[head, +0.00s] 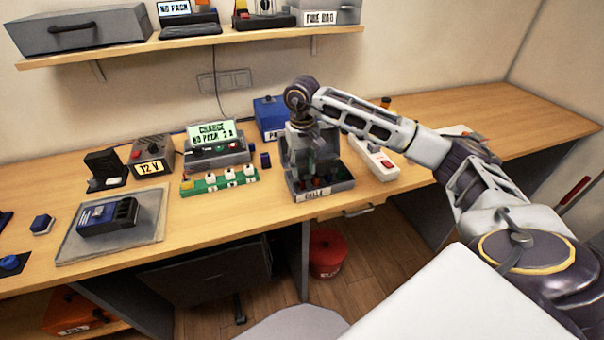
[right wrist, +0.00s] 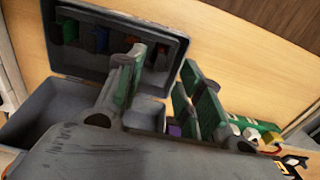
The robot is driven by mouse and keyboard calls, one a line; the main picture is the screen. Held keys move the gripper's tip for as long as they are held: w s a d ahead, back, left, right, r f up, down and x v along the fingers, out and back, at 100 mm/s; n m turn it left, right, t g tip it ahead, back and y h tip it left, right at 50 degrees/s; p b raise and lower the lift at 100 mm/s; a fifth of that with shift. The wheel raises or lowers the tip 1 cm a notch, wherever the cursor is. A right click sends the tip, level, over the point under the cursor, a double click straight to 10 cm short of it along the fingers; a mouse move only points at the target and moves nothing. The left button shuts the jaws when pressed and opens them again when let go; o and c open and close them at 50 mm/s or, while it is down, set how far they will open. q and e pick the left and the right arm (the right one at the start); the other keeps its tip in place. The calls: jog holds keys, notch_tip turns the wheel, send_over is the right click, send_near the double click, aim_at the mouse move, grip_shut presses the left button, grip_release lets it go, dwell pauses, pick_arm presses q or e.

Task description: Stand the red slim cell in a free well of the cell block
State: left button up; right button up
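My right gripper (head: 312,165) is over the open grey box marked CELLS (head: 312,195). In the right wrist view its two green-padded fingers (right wrist: 165,95) stand apart, with no cell seen held between them. Small coloured cells (right wrist: 102,38) stand in a row in the open box in that view; green, blue and orange ones show. Red shows small inside the box in the head view, but I cannot make out the red slim cell clearly. I cannot tell for sure which thing is the cell block. My left gripper is out of view.
A dark purple-blue piece (head: 265,160) stands left of the box. Near it are a green strip with white blocks (head: 220,180) and a charger (head: 217,150). A white power strip (head: 375,162) lies to the right. A blue-black pack (head: 108,216) lies on a grey mat.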

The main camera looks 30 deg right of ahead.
aim_at(302, 178)
notch_tip(302, 178, up, 6)
jog(key=shift+r, duration=0.15)
dwell(1.3)
